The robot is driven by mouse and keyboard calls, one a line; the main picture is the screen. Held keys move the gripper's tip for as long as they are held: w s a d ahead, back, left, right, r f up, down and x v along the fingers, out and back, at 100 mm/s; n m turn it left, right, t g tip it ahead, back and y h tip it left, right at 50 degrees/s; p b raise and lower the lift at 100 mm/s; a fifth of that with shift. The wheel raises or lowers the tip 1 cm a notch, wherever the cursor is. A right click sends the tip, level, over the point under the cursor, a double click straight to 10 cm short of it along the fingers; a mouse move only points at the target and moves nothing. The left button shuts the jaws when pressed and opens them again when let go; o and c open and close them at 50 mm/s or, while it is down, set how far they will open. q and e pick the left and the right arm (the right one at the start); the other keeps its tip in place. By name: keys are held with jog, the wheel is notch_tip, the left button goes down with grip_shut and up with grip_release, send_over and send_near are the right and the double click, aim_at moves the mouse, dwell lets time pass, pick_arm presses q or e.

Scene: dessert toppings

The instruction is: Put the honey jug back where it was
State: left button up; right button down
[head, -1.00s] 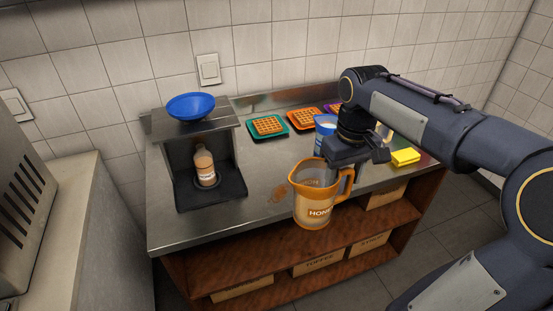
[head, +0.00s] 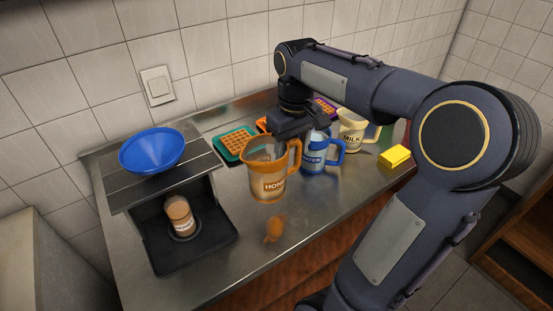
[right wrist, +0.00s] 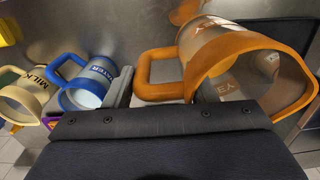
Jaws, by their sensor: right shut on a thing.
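The honey jug (head: 265,180) is orange and see-through, with a HONEY label. It is upright over the counter (head: 235,250), and I cannot tell whether its base touches the surface. My right gripper (head: 290,137) is shut on the jug's handle from above. In the right wrist view the jug (right wrist: 245,75) shows its open mouth, with its handle beside a grey finger. The blue water jug (head: 315,158) stands just right of the honey jug, and the cream milk jug (head: 352,135) stands beyond it. My left gripper is not in view.
A stand (head: 120,190) at left carries a blue bowl (head: 152,152) above a small bottle (head: 180,215). Waffles on coloured plates (head: 237,145) lie behind. A yellow block (head: 394,157) is at right. An orange-brown patch (head: 273,230) marks the clear front counter.

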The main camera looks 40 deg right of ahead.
jog(key=w+d+f+p, duration=0.2)
jog(key=w+d+f, duration=0.4)
jog(key=f, duration=0.5)
jog(key=w, duration=0.2)
jog(key=shift+w+d+f, duration=0.25)
jog(key=shift+w+d, duration=0.05)
jog(key=shift+d, duration=0.05)
jog(key=shift+f, duration=0.15)
jog(key=c, duration=0.6)
grip_release()
